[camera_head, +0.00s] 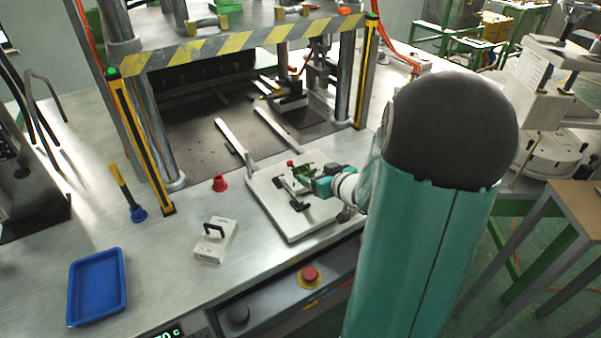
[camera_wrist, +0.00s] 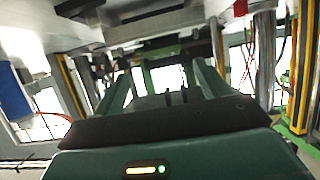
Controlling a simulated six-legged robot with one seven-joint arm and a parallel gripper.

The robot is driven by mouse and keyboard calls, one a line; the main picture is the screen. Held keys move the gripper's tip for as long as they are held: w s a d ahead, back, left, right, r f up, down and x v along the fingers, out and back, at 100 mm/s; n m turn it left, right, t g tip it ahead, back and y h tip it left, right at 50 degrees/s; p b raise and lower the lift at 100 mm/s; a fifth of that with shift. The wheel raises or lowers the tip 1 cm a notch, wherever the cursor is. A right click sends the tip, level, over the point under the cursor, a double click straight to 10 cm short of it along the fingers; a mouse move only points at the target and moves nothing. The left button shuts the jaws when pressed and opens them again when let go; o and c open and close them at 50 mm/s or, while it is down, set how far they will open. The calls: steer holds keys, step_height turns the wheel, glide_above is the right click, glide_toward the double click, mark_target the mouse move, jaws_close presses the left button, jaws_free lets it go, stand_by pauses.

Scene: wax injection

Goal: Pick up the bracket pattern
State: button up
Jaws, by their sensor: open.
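A small green piece, which looks like the bracket pattern (camera_head: 304,170), sits on the pale square mould plate (camera_head: 291,228) on the steel table. A black-handled bar (camera_head: 294,194) lies on the plate just left of my gripper. My gripper (camera_head: 314,184) is low over the plate's right part, close to the green piece; I cannot tell whether they touch. In the wrist view my gripper (camera_wrist: 165,88) has its two teal fingers spread apart, with nothing clearly held between them. The pattern is not clear in that view.
A press with a yellow-black striped beam (camera_head: 240,45) and posts stands behind the plate. A pale block with a black handle (camera_head: 215,240), a red cup (camera_head: 220,183), a blue-based tool (camera_head: 137,212) and a blue tray (camera_head: 97,286) are to the left. A red button (camera_head: 309,275) is at the front.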

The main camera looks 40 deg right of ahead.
mark_target(301, 167)
steer(key=x, duration=0.7)
steer(key=shift+w+a, duration=0.25)
steer(key=shift+w, duration=0.05)
steer(key=shift+r, duration=0.1)
steer(key=c, duration=1.1)
steer(key=shift+o, duration=0.2)
steer(key=shift+r, duration=0.1)
steer(key=shift+r, duration=0.5)
steer(key=s+a+r, duration=0.4)
steer(key=s+r, duration=0.7)
steer(key=s, duration=0.2)
steer(key=shift+s+r, duration=0.25)
steer(key=shift+r, duration=0.15)
